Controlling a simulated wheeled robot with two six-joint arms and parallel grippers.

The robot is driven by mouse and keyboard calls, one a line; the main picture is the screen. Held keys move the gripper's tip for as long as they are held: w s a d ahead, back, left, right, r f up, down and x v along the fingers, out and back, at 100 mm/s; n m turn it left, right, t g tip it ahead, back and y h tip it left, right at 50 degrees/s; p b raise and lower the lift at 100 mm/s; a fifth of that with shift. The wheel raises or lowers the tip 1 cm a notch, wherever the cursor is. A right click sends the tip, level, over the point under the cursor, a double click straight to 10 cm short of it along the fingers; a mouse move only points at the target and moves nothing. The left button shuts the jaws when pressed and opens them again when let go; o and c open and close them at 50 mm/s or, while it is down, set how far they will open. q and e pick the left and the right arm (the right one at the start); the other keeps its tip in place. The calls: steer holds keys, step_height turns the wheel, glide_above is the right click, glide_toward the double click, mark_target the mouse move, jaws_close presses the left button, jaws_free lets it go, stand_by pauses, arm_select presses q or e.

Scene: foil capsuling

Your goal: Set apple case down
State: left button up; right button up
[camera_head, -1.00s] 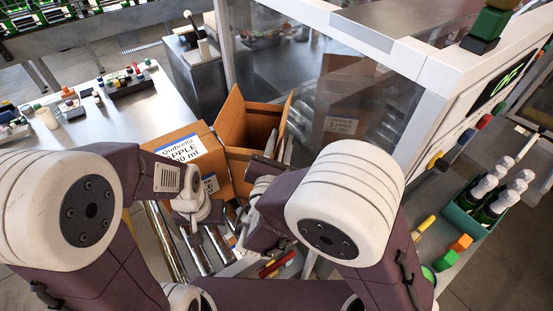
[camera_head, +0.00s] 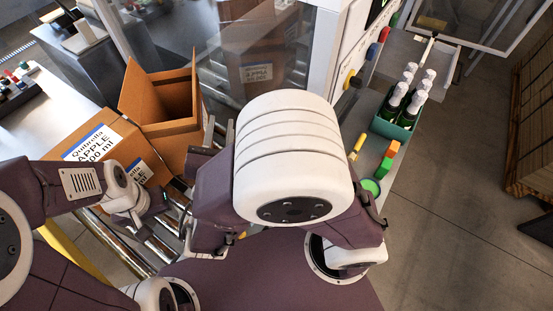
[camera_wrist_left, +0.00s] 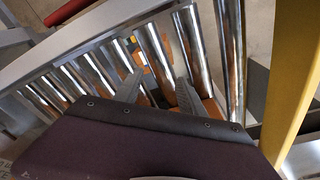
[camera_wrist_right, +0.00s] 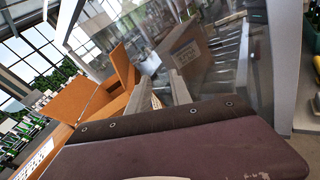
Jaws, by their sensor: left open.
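The apple case (camera_head: 77,165) is a brown cardboard box with white "APPLE" labels, at the left in the head view, by the upper end of the rollers. Its underside is hidden. A corner of cardboard with a white label shows in the right wrist view (camera_wrist_right: 38,158). My left gripper (camera_head: 168,207) is low in front of the case, over the rollers. In the left wrist view (camera_wrist_left: 158,88) its fingers are apart and empty. My right gripper (camera_head: 218,135) is right of the cardboard. In the right wrist view (camera_wrist_right: 163,82) its fingers are apart with nothing between them.
A box with raised flaps (camera_head: 150,104) stands behind the case. Metal rollers (camera_head: 122,240) run in front. A glass panel (camera_head: 240,45) stands behind my right gripper. On the right are a green crate (camera_head: 382,128) of bottles and coloured blocks (camera_head: 388,158).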

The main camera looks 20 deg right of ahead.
steer(key=s+d+f+m+g+h, duration=0.2)
steer(key=d+f+m+g, duration=0.25)
steer(key=d, duration=0.25)
steer(key=s+d+f+m+g+h, duration=0.25)
steer(key=d+f+m+g, duration=0.2)
steer(key=d, duration=0.35)
steer(key=s+d+f+m+g+y, duration=0.1)
steer(key=s+f+m+g+y, duration=0.65)
steer(key=m, duration=0.55)
steer(key=w+m, duration=0.1)
steer(key=m, duration=0.1)
steer(key=w+m+t+y, duration=0.1)
steer(key=w+m, duration=0.1)
steer(key=w+a+m+y, duration=0.1)
steer(key=m, duration=0.2)
steer(key=shift+w+t, duration=0.15)
steer(key=shift+t, duration=0.2)
